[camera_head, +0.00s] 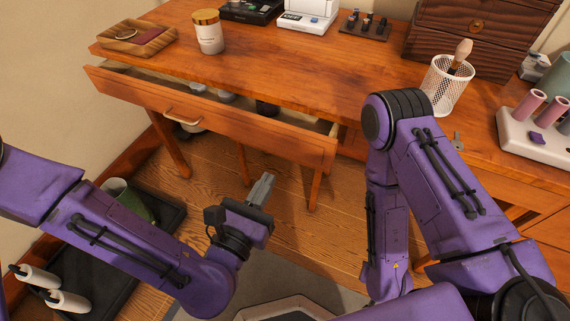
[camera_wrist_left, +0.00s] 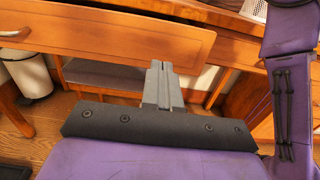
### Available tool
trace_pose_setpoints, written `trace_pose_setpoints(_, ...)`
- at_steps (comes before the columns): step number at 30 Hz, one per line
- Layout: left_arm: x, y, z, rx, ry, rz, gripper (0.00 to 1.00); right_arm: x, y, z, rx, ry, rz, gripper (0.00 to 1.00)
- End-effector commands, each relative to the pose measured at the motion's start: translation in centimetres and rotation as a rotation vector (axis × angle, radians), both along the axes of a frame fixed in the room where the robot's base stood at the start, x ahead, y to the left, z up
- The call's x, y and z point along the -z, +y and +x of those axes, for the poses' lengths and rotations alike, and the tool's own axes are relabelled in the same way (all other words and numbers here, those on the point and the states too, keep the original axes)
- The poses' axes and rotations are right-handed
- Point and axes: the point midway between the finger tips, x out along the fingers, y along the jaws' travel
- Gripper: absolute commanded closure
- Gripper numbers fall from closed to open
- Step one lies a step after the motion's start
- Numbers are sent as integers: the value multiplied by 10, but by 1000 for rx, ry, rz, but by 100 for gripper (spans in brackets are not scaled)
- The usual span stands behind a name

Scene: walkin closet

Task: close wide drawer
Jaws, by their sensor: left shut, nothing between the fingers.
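The wide drawer (camera_head: 215,122) is a long wooden drawer under the desk top, pulled open towards me. A metal bar handle (camera_head: 182,119) sits on its front, and several items show inside. In the left wrist view the drawer front (camera_wrist_left: 120,38) fills the upper left, with part of the handle (camera_wrist_left: 14,34) at the left edge. My left gripper (camera_head: 265,180) is shut and empty, below and in front of the drawer's right half, apart from it in the head view. Its shut fingers (camera_wrist_left: 158,68) point towards the drawer front's lower right. My right arm shows, but its gripper is out of view.
The wooden desk top (camera_head: 290,75) bears a jar (camera_head: 207,32), a wooden tray (camera_head: 135,38), a mesh cup (camera_head: 446,85) and a dark wooden chest (camera_head: 478,36). A black tray (camera_head: 95,275) lies on the floor at left. My right arm stands close to the desk's front edge.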

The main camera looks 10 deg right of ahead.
Motion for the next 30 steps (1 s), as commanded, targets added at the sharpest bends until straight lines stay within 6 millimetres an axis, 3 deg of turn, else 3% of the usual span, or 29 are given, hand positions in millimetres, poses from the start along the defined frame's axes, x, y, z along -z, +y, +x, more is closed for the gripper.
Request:
trace_pose_setpoints(1, 11, -2, 4, -1, -3, -5, 100, 24, 0, 0, 0, 0, 0, 48)
trace_pose_setpoints(2, 11, -4, 6, 1, -3, -5, 100, 31, 0, 0, 0, 0, 0, 48)
trace_pose_setpoints(6, 4, -23, 29, 3, 0, -2, 100, 39, 0, 0, 0, 0, 0, 48)
trace_pose_setpoints(16, 0, -56, 71, 3, 2, 2, 100, 33, 0, 0, 0, 0, 0, 48)
trace_pose_setpoints(30, 0, -60, 79, -2, 4, 0, 100, 33, 0, 0, 0, 0, 0, 48)
